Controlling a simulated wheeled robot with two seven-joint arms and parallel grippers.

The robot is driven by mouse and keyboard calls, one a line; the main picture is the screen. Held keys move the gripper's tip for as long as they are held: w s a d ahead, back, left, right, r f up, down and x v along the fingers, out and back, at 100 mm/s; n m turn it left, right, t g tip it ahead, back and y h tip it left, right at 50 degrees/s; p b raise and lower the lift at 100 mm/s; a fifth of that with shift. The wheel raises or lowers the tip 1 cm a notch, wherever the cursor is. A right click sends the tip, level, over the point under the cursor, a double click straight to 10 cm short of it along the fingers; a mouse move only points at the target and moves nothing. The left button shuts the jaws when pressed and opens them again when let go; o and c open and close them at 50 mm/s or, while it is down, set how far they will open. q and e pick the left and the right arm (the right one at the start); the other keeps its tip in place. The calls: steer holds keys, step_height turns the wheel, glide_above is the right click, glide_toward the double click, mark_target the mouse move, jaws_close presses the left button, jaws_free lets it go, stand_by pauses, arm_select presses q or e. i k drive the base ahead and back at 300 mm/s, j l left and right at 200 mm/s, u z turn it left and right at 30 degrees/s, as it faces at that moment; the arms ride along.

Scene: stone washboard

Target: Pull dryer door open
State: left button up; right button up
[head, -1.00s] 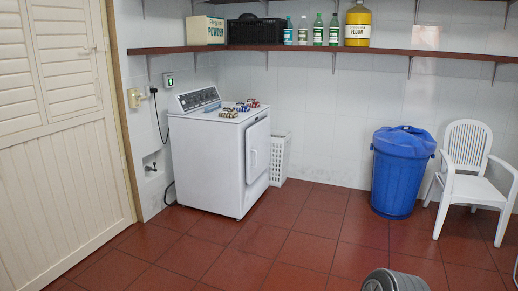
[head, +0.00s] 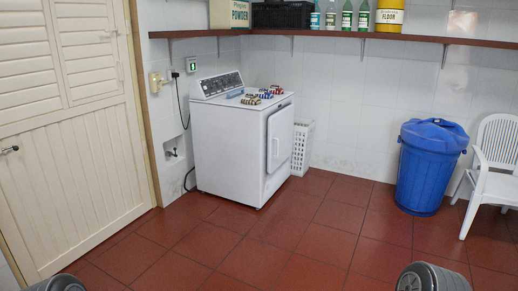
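The white dryer (head: 230,151) stands against the back wall, left of centre, with its control panel at the back of its top. Its door (head: 279,138) is on the side facing right and appears closed, with a small handle (head: 276,147) near the door's left edge. Only rounded grey parts of my arms show at the bottom left and bottom right edges. Neither gripper is in the picture, and both arms are well short of the dryer.
Small striped items (head: 265,94) lie on the dryer's top. A white basket (head: 302,148) stands right of the dryer. A blue bin (head: 426,172) and white chair (head: 490,170) stand at the right. A loaded shelf (head: 350,37) runs above. The red tiled floor (head: 270,240) is clear.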

mark_target(280, 125)
steer(key=i+l+z, duration=0.3)
steer(key=i, duration=0.7)
steer(key=i+z, duration=0.3)
steer(key=i, duration=0.7)
steer(key=i+l, duration=0.1)
steer(key=i, duration=1.3)
steer(key=i+l, duration=0.1)
steer(key=i, duration=1.3)
steer(key=i+l+u, duration=0.15)
steer(key=i, duration=0.6)
